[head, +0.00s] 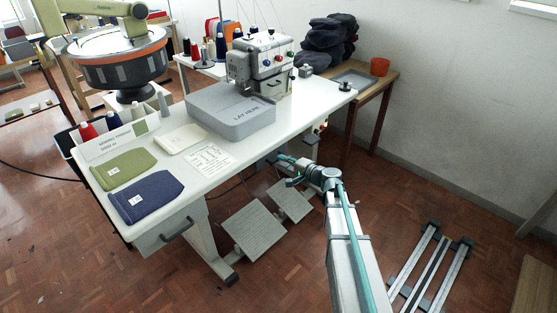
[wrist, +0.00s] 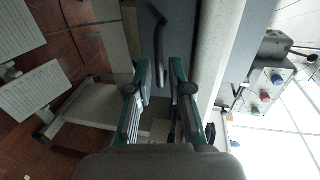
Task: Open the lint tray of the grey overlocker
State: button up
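The grey overlocker (head: 262,62) stands on the white table, with a grey "LAY HERE" platform (head: 230,112) beside it. In the wrist view the overlocker (wrist: 262,80) shows sideways at the right. My gripper (head: 284,159) is low at the table's front edge. In the wrist view its two fingers (wrist: 160,68) are apart. A dark curved handle (wrist: 163,28) on a grey panel (wrist: 182,38) below the tabletop lies ahead, partly between the fingers; contact is not clear. I cannot tell for sure that this panel is the lint tray. The head view does not show this handle clearly.
Two foot pedals (head: 254,230) stand on the floor under the table. A drawer with a dark handle (head: 177,230) is under the table's left end. Green and blue pouches (head: 146,196) and a note (head: 208,157) lie on top. The floor at front left is clear.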

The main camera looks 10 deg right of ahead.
jog(key=shift+x, duration=1.55)
grip_shut()
